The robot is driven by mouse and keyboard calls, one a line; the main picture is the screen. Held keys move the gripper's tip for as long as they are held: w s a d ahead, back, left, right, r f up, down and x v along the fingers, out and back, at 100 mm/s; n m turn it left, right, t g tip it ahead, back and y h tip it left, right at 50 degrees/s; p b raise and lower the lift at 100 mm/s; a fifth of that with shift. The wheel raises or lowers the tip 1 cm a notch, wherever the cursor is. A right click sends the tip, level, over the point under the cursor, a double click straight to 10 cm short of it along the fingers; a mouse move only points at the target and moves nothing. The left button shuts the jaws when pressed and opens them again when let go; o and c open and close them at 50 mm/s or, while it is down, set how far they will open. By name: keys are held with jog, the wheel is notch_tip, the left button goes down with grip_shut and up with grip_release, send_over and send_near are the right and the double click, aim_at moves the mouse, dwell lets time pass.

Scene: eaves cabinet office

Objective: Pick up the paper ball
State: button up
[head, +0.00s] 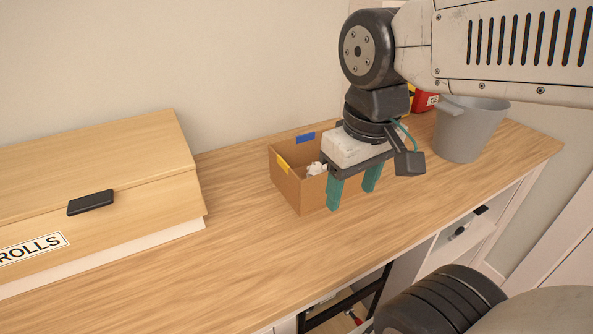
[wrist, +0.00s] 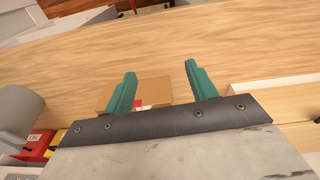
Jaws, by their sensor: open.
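A crumpled white paper ball (head: 316,169) shows inside an open cardboard box (head: 292,186) on the wooden counter, partly hidden by the box wall and my gripper. My gripper (head: 351,196) has two green fingers pointing down, apart and empty. In the head view it overlaps the right part of the box; its exact height over the box is hard to tell.
A grey bucket (head: 467,132) stands at the right, with a red and yellow container (head: 424,101) beside it. A wooden bread-bin-like box (head: 130,165) with a dark handle and a "ROLLS" label stands at the left. The counter (head: 240,230) in front of the cardboard box is clear.

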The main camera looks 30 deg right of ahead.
jog(key=w+d+f+n, duration=0.1)
jog(key=w+d+n, duration=0.2)
jog(key=w, duration=0.8)
jog(key=n, duration=0.5)
send_over(317, 169)
jog(key=shift+g+h, duration=0.3)
jog(key=f, duration=0.7)
jog(key=shift+w+d+f, duration=0.1)
jog(key=shift+d, duration=0.15)
jog(key=f, duration=0.4)
jog(key=w+f, duration=0.1)
jog(key=f, duration=0.2)
jog(key=shift+d, duration=0.1)
jog(key=shift+f, duration=0.4)
jog(key=c, duration=0.8)
